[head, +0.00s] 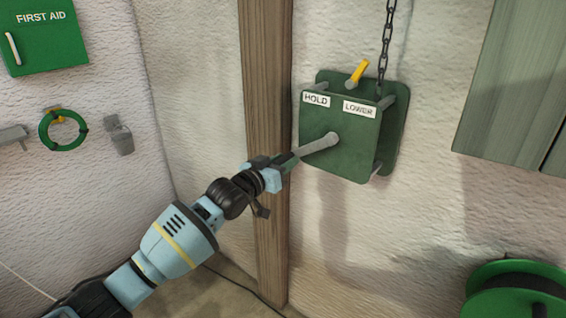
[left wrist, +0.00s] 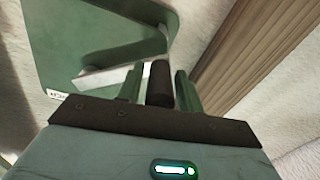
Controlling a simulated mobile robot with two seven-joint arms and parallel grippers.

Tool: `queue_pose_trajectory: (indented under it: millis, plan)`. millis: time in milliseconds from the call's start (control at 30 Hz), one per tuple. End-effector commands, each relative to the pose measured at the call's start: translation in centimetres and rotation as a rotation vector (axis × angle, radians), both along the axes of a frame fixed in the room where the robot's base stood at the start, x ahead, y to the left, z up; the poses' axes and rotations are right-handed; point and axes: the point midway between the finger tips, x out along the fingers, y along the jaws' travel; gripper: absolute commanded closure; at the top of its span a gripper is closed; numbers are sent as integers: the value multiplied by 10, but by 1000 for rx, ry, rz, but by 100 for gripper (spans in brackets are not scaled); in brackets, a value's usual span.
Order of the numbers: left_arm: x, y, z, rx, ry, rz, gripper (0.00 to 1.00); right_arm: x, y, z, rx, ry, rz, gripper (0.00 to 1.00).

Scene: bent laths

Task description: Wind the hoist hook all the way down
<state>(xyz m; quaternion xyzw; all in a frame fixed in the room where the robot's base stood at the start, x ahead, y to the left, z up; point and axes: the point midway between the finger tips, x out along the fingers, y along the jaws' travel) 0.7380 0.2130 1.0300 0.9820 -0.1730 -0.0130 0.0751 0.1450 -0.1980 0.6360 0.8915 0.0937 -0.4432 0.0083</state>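The green hoist box (head: 345,155) is on the wall, with HOLD (head: 316,100) and LOWER (head: 359,109) labels. Its yellow lever (head: 358,73) leans right, toward the LOWER side. A chain (head: 386,45) runs up from the box and out of view; the hook is not visible. The grey crank arm (head: 316,147) points lower left from its hub. My left gripper (head: 290,160) is at the crank's outer end. In the left wrist view, the dark crank handle (left wrist: 160,84) stands between the open fingers, with narrow gaps on both sides. My right gripper is out of view.
A wooden post (head: 267,90) stands just left of the box, behind my left gripper. A grey-green cabinet (head: 520,85) hangs at right, above a green reel (head: 515,290). A first aid box (head: 45,35) and green ring (head: 44,130) hang at left.

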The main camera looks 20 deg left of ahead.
Motion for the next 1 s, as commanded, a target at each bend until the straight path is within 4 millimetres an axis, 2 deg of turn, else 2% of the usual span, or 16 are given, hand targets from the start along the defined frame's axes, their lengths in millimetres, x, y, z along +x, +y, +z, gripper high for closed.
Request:
queue_pose_trajectory:
  millis: [33, 267, 667, 1000]
  plan:
    - [0, 0, 0, 0, 0, 0, 71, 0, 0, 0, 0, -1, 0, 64]
    - [0, 0, 0, 0, 0, 0, 100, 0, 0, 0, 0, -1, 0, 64]
    - [-1, -3, -3, -34, 12, -1, 100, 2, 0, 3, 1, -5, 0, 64]
    - [-8, -21, -21, -237, 86, -1, 100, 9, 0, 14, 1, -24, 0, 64]
